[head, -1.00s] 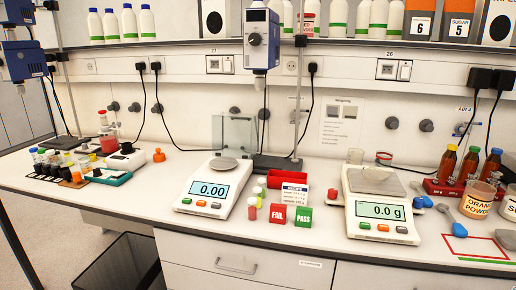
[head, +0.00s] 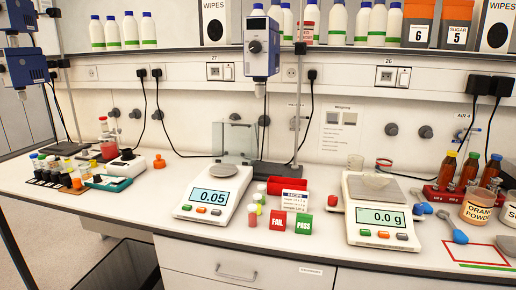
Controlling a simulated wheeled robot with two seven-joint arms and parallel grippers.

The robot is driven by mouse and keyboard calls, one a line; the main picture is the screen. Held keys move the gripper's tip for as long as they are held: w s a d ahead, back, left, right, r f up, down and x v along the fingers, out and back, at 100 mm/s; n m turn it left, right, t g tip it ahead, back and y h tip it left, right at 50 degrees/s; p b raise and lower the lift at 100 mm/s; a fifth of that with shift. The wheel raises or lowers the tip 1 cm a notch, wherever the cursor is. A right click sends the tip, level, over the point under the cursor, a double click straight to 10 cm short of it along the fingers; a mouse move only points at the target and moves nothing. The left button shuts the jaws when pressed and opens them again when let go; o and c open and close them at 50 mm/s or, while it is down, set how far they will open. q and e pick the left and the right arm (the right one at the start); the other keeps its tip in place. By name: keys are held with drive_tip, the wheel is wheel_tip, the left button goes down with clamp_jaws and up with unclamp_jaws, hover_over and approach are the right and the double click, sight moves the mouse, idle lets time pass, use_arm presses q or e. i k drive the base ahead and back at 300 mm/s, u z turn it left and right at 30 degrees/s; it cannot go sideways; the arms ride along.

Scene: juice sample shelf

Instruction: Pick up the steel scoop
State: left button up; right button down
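Two spoon-like scoops with blue parts lie on the bench at the right: one (head: 421,208) is beside the right balance, the other (head: 459,236) is nearer the front, by a red outlined rectangle. Their metal content cannot be told at this size. Neither of my grippers is in view.
The left balance (head: 207,197) reads 0.05 and the right balance (head: 380,217) reads 0.0 g. Red FAIL (head: 278,224) and green PASS (head: 304,224) blocks stand between them. Amber bottles in a red rack (head: 432,192) and an orange powder tub (head: 478,207) crowd the right.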

sight(460, 238)
drive_tip(key=z, duration=1.3)
